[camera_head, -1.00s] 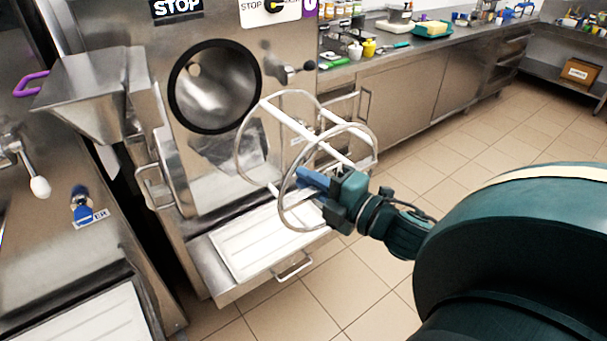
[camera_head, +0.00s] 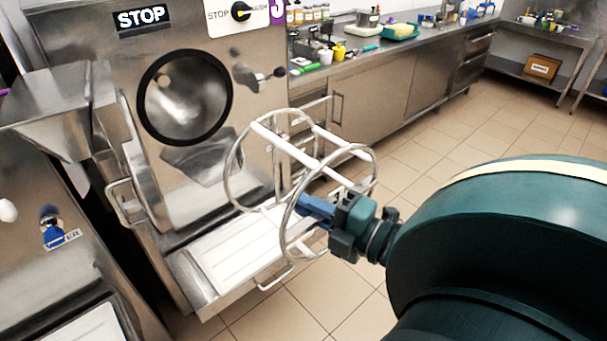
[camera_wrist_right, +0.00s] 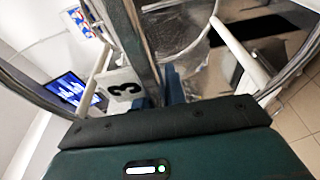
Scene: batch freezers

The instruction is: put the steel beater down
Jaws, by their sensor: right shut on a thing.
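The steel beater (camera_head: 285,143) is a cage of steel rings joined by white bars. It hangs in the air in front of the freezer marked 3. My right gripper (camera_head: 318,208) is shut on the beater at its near ring. In the right wrist view, the beater's white bar (camera_wrist_right: 238,55) and curved ring pass in front of the blue fingertips (camera_wrist_right: 172,85). My left gripper is not in view.
The freezer has a round open barrel mouth (camera_head: 184,97). Below it is a pulled-out shelf with a white tray (camera_head: 228,262). A steel counter (camera_head: 345,65) with bottles, pots and tubs runs along the back right. The tiled floor (camera_head: 470,145) is clear.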

